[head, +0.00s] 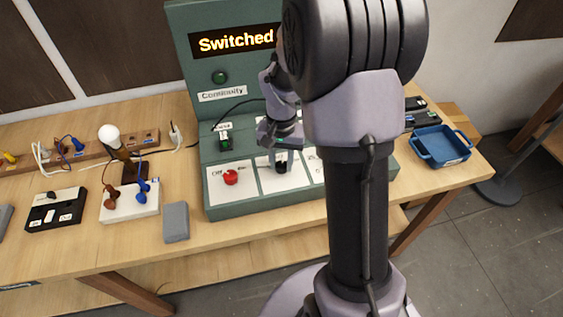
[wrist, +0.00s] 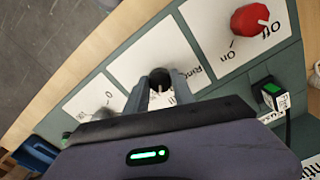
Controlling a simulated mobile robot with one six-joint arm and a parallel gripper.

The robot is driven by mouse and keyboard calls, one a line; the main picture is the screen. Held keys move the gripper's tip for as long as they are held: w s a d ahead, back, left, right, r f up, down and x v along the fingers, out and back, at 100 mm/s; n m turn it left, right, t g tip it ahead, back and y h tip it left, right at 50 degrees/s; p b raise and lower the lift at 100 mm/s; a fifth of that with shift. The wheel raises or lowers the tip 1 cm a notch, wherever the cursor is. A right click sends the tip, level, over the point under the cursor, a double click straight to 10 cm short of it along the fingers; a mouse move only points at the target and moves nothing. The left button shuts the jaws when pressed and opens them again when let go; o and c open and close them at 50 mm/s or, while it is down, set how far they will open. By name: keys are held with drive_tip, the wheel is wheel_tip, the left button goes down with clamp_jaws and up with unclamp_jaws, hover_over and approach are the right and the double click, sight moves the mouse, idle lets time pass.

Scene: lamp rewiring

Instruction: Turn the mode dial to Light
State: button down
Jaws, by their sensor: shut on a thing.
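The mode dial is a black knob (head: 281,168) on the middle white plate of the green test panel (head: 212,208). My gripper (head: 281,158) reaches down over it, its fingers on either side of the knob. In the wrist view the knob (wrist: 160,77) sits between the fingertips of my gripper (wrist: 157,88), which is shut on it. A pale pointer mark shows on the knob, towards the gripper. The plate's lettering is partly hidden by the fingers, so the setting cannot be read.
A red off/on knob (head: 231,177) is left of the dial, a green-lit switch (head: 225,142) behind it. The display (head: 235,40) reads "Switched", the rest hidden by my arm. A lamp (head: 110,136) stands left; a blue tray (head: 441,147) lies right.

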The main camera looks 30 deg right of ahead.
sight(281, 164)
drive_tip(key=shift+m+b, duration=0.5)
drive_tip(key=shift+m, duration=1.8)
drive_tip(key=c, duration=1.1)
unclamp_jaws()
drive_tip(key=shift+o, duration=0.2)
wheel_tip(281, 164, up, 18)
drive_tip(key=p, duration=0.6)
drive_tip(key=shift+f, duration=0.25)
